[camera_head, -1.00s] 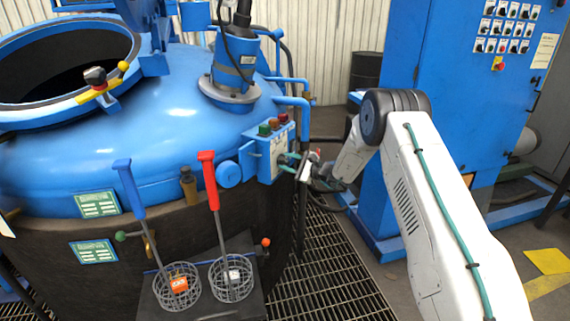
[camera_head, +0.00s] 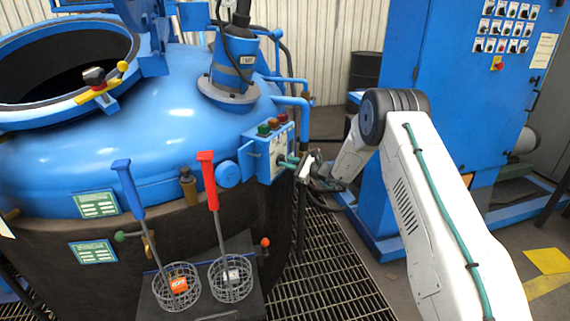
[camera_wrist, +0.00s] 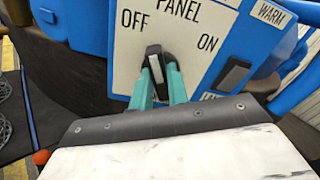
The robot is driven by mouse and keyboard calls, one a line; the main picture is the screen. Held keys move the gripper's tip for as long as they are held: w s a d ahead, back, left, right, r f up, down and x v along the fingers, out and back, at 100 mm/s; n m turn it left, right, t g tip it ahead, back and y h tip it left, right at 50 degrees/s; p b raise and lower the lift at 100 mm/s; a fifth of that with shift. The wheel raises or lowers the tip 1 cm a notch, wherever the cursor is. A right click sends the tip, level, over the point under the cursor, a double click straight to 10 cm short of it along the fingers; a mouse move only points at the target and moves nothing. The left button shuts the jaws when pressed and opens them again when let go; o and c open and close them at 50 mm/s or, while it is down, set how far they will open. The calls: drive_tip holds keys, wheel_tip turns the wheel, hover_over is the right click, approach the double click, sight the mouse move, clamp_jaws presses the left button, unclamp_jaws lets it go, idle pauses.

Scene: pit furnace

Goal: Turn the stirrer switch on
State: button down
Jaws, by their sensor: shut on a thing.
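A switch knob (camera_wrist: 153,65), black with a white bar, is on a white panel (camera_wrist: 190,22) in the wrist view. The panel is marked OFF on the left and ON on the right. The knob's white bar points nearly straight up in the picture, closer to OFF than to ON. My gripper (camera_wrist: 158,84) has its teal fingers shut on the knob, one on each side. In the head view my gripper (camera_head: 288,160) is at the blue control box (camera_head: 272,152) on the furnace side. I cannot read a stirrer label; the lower panel is partly hidden.
Indicator lamps (camera_head: 270,125) top the control box. A dark rectangular part (camera_wrist: 233,75) sits right of the knob. The furnace (camera_head: 120,150) fills the left, with two wire baskets (camera_head: 205,282) in front. A blue cabinet (camera_head: 455,110) stands right. Floor grating (camera_head: 325,275) is clear below.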

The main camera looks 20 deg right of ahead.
drive_tip(key=m, duration=0.7)
drive_tip(key=shift+w+a+r, duration=0.1)
drive_tip(key=m, duration=0.4)
drive_tip(key=shift+w+m, duration=0.1)
drive_tip(key=shift+m, duration=1.7)
drive_tip(key=c, duration=1.4)
unclamp_jaws()
drive_tip(key=shift+o, duration=0.2)
drive_tip(key=shift+d, duration=0.2)
drive_tip(key=v, duration=0.7)
drive_tip(key=shift+s+d, duration=0.2)
drive_tip(key=shift+d, duration=0.05)
